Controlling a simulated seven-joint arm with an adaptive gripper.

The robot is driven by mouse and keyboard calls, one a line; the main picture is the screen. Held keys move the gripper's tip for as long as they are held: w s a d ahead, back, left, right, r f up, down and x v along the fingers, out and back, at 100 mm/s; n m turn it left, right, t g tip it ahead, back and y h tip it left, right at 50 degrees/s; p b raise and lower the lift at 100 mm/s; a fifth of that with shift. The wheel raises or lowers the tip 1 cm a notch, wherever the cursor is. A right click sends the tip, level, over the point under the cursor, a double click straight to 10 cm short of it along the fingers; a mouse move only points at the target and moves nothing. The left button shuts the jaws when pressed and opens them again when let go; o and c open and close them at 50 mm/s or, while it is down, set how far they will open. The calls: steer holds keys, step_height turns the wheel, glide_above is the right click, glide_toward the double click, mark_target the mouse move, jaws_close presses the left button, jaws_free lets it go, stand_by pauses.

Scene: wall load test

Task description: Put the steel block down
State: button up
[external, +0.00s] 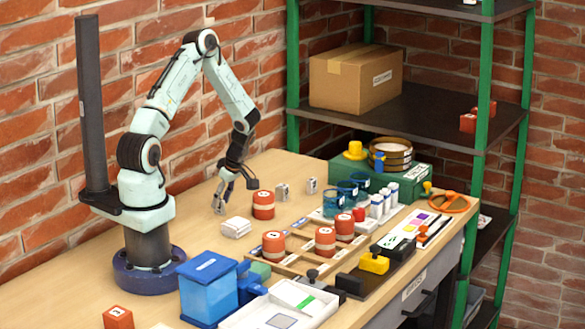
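My gripper (234,196) hangs above the back part of the wooden table. Its fingers look spread apart, and I see nothing between them. Two small grey labelled blocks stand on the table to its right: a nearer one (282,192) and a farther one (312,186). A pale, whitish block (236,228) lies on the table just below and in front of my gripper, apart from it. I cannot tell which of these is the steel block.
An orange-red cylinder (263,205) stands close to my gripper's right. More such cylinders stand around a wooden frame (300,262). Blue cups (335,203), a green case (375,180) and a shelf rack (440,115) are at right. Bare table (75,282) lies at left.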

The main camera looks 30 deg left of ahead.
steer(key=v, duration=1.1)
steer(key=s+r+m+h, duration=0.1)
steer(key=s+r+m, duration=0.5)
steer(key=s+m, duration=0.2)
steer(key=s+d+r+m+h, duration=0.1)
steer(key=s+r+m, duration=0.5)
steer(key=s, duration=0.7)
steer(key=m+h, duration=0.1)
steer(key=m, duration=0.1)
steer(key=shift+s+d+r+m+h, duration=0.2)
steer(key=shift+m+h, duration=0.1)
steer(key=shift+m, duration=0.1)
steer(key=shift+o, duration=0.3)
steer(key=shift+o, duration=0.7)
steer(key=shift+w, duration=0.1)
